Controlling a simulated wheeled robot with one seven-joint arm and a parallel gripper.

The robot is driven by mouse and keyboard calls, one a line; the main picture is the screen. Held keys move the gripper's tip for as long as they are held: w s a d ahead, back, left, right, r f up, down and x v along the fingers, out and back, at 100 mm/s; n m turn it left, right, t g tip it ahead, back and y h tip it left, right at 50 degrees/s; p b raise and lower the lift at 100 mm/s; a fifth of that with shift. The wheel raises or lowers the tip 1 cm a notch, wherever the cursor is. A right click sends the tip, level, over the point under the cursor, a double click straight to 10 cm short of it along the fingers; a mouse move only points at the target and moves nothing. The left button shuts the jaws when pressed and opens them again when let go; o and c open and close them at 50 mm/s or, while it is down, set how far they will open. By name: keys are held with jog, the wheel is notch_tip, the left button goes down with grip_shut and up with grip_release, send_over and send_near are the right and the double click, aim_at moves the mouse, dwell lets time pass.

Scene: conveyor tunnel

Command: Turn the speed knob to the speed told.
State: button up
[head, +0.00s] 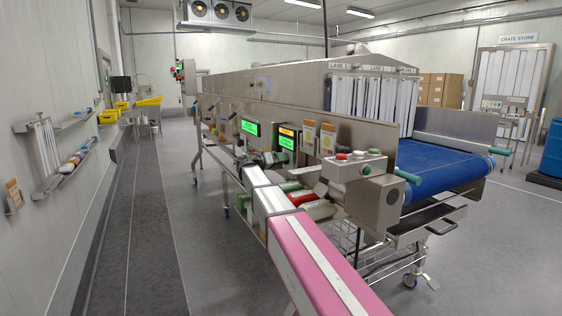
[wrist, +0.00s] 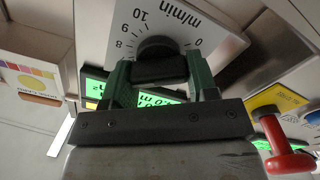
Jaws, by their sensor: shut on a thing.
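In the wrist view the speed knob is a black round knob (wrist: 157,45) on a pale dial plate (wrist: 172,15), seen upside down. The plate reads m/min, with 0 on the right and 8, 9 and 10 on the left. My gripper (wrist: 158,70) has its green fingers shut on the knob from both sides. A green display (wrist: 160,98) shows behind the fingers, partly hidden, so its full number cannot be read. In the head view my gripper (head: 262,158) is at the machine's side panel, and the knob is hidden. The knob's pointer mark is not visible.
A red-handled lever (wrist: 285,150) with a yellow tag is right of my gripper in the wrist view. In the head view, lit displays (head: 286,142) and a button box (head: 353,165) are on the machine. The blue belt (head: 435,170) lies right; floor at left is clear.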

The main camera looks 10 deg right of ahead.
jog(key=shift+f, duration=0.1)
jog(key=o, duration=0.9)
jog(key=shift+a, duration=0.1)
jog(key=v, duration=1)
jog(key=shift+s+a, duration=0.15)
jog(key=shift+a, duration=0.15)
